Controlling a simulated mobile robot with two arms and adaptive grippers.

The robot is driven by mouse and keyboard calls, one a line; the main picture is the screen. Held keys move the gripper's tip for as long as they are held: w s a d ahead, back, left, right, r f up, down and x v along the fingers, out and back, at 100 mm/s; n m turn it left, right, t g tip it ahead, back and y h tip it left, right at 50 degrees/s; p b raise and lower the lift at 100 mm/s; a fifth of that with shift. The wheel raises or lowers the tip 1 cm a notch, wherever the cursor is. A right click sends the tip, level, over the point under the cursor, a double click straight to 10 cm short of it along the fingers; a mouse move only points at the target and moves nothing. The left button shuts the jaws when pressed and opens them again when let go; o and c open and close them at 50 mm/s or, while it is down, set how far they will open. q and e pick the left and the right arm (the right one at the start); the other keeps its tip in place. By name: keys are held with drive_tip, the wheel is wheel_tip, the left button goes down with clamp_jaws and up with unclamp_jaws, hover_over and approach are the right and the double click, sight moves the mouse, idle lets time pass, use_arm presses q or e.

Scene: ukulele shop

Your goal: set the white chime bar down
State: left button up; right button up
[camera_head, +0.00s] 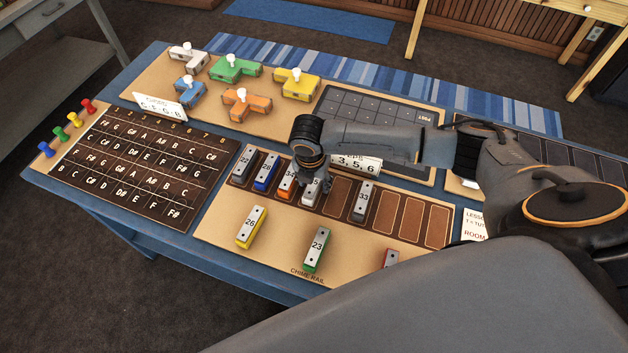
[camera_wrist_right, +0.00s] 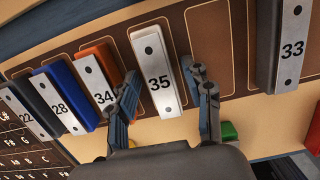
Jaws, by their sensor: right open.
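The white chime bar (camera_head: 311,193), marked 35, lies in a slot of the brown chime rail (camera_head: 338,193), between the orange bar 34 (camera_head: 287,180) and an empty slot. In the right wrist view the white bar (camera_wrist_right: 158,75) shows whole, with its top face up. My right gripper (camera_head: 314,181) is over the white bar. Its two fingers (camera_wrist_right: 165,88) are open, one on each side of the bar's near half, with visible gaps. I cannot tell how high the fingertips are above the rail. My left gripper is not in view.
Grey bar 22 (camera_head: 243,163), blue bar 28 (camera_head: 266,171) and dark bar 33 (camera_head: 362,201) also sit on the rail. Yellow bar 26 (camera_head: 251,228), green bar 23 (camera_head: 318,249) and a red bar (camera_head: 391,258) lie in front. A number sign (camera_head: 355,163) stands behind.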

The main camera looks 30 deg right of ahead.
sight(312, 187)
wheel_tip(312, 187, up, 12)
drive_tip(key=s+a+b, duration=0.1)
drive_tip(key=shift+a+b, duration=0.2)
drive_tip(key=shift+b, duration=0.15)
drive_tip(key=shift+s, duration=0.1)
